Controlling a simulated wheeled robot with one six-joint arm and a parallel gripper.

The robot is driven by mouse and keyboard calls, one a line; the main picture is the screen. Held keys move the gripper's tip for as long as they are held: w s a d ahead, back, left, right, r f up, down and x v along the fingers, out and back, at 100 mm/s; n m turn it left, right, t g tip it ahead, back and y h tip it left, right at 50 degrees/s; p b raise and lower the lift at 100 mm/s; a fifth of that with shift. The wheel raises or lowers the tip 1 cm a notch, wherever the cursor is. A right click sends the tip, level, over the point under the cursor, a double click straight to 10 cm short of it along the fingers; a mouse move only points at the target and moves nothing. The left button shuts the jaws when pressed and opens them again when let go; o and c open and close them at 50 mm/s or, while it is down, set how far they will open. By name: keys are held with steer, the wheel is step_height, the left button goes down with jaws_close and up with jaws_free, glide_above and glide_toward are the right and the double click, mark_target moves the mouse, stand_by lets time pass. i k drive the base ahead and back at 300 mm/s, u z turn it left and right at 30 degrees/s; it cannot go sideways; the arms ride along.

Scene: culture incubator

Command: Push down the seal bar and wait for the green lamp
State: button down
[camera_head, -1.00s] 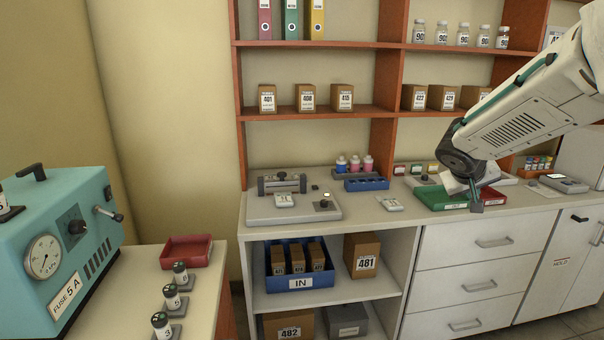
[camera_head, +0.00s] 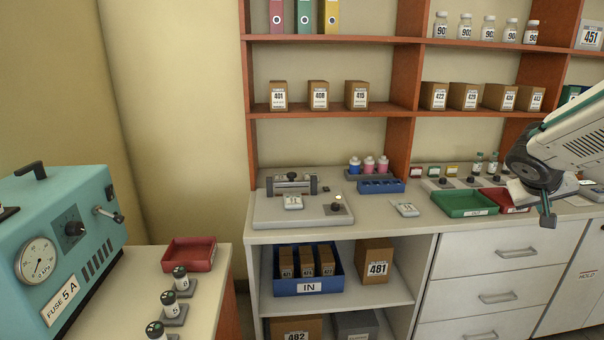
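A grey sealing device (camera_head: 265,212) lies on the left part of the white counter. Its seal bar (camera_head: 292,186) spans two dark posts at the back of the base, with a dark knob on top. A small white labelled piece (camera_head: 293,202) lies in front of the bar. A small dark fitting with a pale top (camera_head: 337,205) is at the right of the base; I cannot make out a green light. My gripper (camera_head: 547,219) is far to the right, in front of the counter and apart from the device. Its fingers show nearly edge-on, and nothing is visible in them.
A blue rack (camera_head: 381,186), a small white device (camera_head: 405,209), a green tray (camera_head: 463,203) and a red tray (camera_head: 497,195) stand along the counter. Shelves rise behind. At left, a teal machine (camera_head: 70,230) and red tray (camera_head: 189,253) occupy a side table.

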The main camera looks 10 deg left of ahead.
mark_target(292, 183)
steer(key=i, duration=1.6)
steer(key=u, duration=1.55)
